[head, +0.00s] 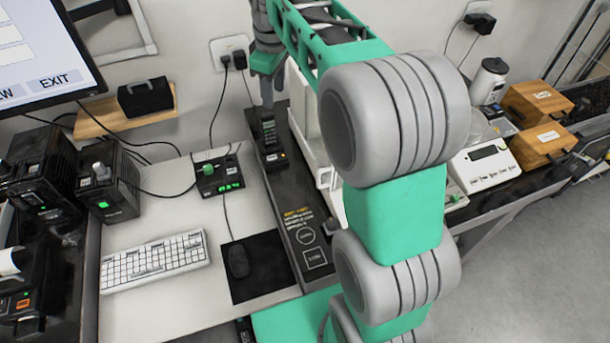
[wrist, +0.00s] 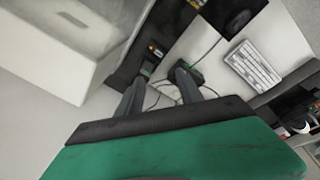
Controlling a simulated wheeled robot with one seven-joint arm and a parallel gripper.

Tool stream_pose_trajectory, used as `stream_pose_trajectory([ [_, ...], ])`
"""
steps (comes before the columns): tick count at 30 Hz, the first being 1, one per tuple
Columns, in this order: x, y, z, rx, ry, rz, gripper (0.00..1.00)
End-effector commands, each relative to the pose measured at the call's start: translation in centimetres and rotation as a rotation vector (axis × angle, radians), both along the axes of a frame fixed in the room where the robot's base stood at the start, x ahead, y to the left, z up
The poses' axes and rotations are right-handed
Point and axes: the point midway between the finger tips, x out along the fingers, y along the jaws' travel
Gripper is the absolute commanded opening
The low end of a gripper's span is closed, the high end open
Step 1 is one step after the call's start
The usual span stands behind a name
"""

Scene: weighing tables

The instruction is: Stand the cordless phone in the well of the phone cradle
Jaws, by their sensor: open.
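The cordless phone (head: 268,132) is black with a small green screen. It looks upright at the back of the dark counter strip. Its lower end meets a low dark block with a small orange label, which looks like the phone cradle (head: 276,158). I cannot tell whether the phone is fully seated in the well. My gripper (head: 266,97) is just above the phone, pointing down. In the wrist view my gripper (wrist: 161,76) has its fingers apart with nothing clearly between them. The phone's green screen shows beside the left fingertip, partly hidden; the cradle's label (wrist: 154,48) shows beyond it.
A black control box with a green knob (head: 217,176) stands left of the phone. A white-framed enclosure (head: 312,140) stands close on the right, partly hidden by my arm. A keyboard (head: 155,262) and mouse (head: 238,262) lie in front. Cables hang from the wall socket (head: 232,52).

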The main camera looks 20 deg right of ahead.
Motion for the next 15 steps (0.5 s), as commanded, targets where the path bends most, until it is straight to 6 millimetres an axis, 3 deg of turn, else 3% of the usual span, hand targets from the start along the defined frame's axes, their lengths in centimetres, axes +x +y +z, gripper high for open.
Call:
stream_pose_trajectory([
  [1, -2.5, 0.0, 0.5, 0.013, -0.02, -0.076, 0.43],
  [5, -8.9, 0.0, 0.0, 0.063, -0.074, -0.303, 0.43],
  [9, -15.7, 0.0, -2.5, 0.129, -0.127, -0.541, 0.43],
  [12, -19.5, 0.0, -4.8, 0.172, -0.156, -0.68, 0.43],
  [15, -21.7, -0.1, -6.5, 0.201, -0.171, -0.769, 0.43],
])
